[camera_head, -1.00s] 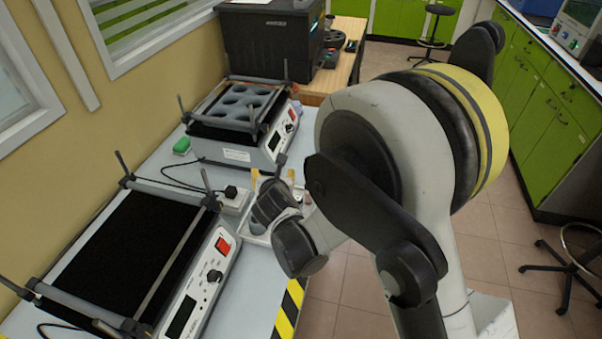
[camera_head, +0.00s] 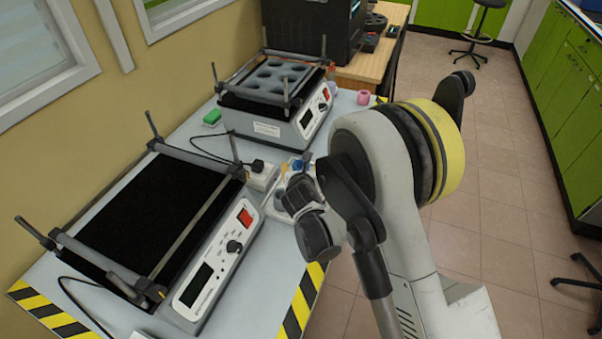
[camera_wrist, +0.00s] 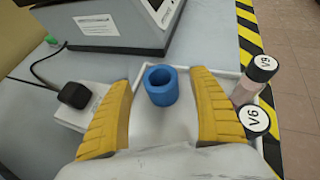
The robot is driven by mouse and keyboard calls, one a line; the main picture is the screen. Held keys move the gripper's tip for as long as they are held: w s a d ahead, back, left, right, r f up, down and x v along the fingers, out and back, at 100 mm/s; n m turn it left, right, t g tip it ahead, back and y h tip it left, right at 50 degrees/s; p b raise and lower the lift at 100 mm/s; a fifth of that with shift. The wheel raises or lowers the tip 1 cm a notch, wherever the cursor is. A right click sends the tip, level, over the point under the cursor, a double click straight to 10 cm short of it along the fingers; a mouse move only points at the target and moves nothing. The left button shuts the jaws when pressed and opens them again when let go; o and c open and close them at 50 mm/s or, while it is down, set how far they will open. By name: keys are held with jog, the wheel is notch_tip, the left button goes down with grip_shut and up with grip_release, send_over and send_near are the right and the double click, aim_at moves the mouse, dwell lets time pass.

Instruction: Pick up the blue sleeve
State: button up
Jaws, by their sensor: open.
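The blue sleeve (camera_wrist: 161,87) is a short, open-topped blue ring. In the wrist view it stands upright in a white tray (camera_wrist: 228,73). My gripper (camera_wrist: 164,98) is open, with one yellow finger to the left and one to the right of the sleeve in the picture. Clear gaps show on both sides, and I cannot tell the height of the fingers over it. In the head view a small blue spot, likely the sleeve (camera_head: 297,165), shows just behind my gripper (camera_head: 290,176), which is partly hidden by my arm.
Vials with caps marked V8 (camera_wrist: 255,75) and V6 (camera_wrist: 255,119) stand close to the right finger. A black plug on a white power strip (camera_wrist: 81,105) lies at left. A shaker (camera_head: 275,95) stands behind and another (camera_head: 155,230) at front left.

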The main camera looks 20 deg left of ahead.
jog(key=x, duration=0.3)
jog(key=shift+b, duration=0.4)
jog(key=shift+s, duration=0.1)
jog(key=c, duration=0.9)
